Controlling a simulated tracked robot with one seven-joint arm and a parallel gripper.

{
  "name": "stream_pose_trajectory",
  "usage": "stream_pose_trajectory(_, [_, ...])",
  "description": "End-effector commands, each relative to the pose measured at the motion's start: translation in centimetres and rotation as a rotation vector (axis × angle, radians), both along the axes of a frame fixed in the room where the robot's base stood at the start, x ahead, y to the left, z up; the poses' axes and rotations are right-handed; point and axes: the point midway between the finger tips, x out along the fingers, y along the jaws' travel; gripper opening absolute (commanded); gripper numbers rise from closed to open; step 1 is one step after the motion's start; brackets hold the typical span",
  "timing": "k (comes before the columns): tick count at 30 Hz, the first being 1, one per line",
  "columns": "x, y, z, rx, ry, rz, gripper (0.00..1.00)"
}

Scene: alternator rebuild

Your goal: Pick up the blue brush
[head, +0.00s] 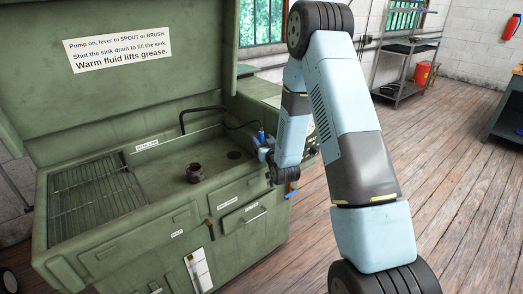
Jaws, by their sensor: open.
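The blue brush (262,136) is a small upright blue piece at the right end of the green parts washer's sink. A thin dark hose (235,122) runs to it.
A dark round part (194,173) stands in the sink (215,155), with a wire rack (95,200) to the left. The raised lid (110,90) stands behind. Wooden floor (450,170) is clear to the right.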

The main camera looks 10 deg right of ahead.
Motion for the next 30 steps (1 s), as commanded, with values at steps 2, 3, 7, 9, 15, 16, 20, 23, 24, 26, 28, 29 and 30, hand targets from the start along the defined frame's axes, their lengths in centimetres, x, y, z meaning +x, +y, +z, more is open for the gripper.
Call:
stream_pose_trajectory(2, [0.44, 0.18, 0.05, 0.0, -0.002, 0.0, 0.54])
stream_pose_trajectory(3, [0.59, 0.25, 0.06, 0.0, -0.002, 0.0, 0.54])
stream_pose_trajectory(7, [0.74, 0.18, 0.06, 0.0, -0.001, -0.002, 0.54])
stream_pose_trajectory(9, [0.74, -0.01, 0.06, 0.0, -0.001, -0.005, 0.54])
stream_pose_trajectory(15, [0.76, -0.31, 0.05, 0.0, -0.001, -0.008, 0.41])
stream_pose_trajectory(16, [0.76, -0.33, 0.05, 0.0, -0.001, -0.009, 0.38])
stream_pose_trajectory(20, [0.76, -0.37, 0.04, 0.0, -0.001, -0.009, 0.26])
stream_pose_trajectory(23, [0.75, -0.38, 0.04, 0.0, -0.001, -0.009, 0.16])
stream_pose_trajectory(24, [0.75, -0.39, 0.05, 0.0, -0.001, -0.009, 0.12])
stream_pose_trajectory(26, [0.75, -0.39, 0.04, 0.0, -0.001, -0.01, 0.07])
stream_pose_trajectory(28, [0.76, -0.4, 0.04, 0.0, -0.001, -0.01, 0.01])
stream_pose_trajectory(29, [0.77, -0.4, 0.06, 0.0, -0.001, -0.01, 0.01])
stream_pose_trajectory(30, [0.76, -0.4, 0.06, 0.0, -0.001, -0.01, 0.01])
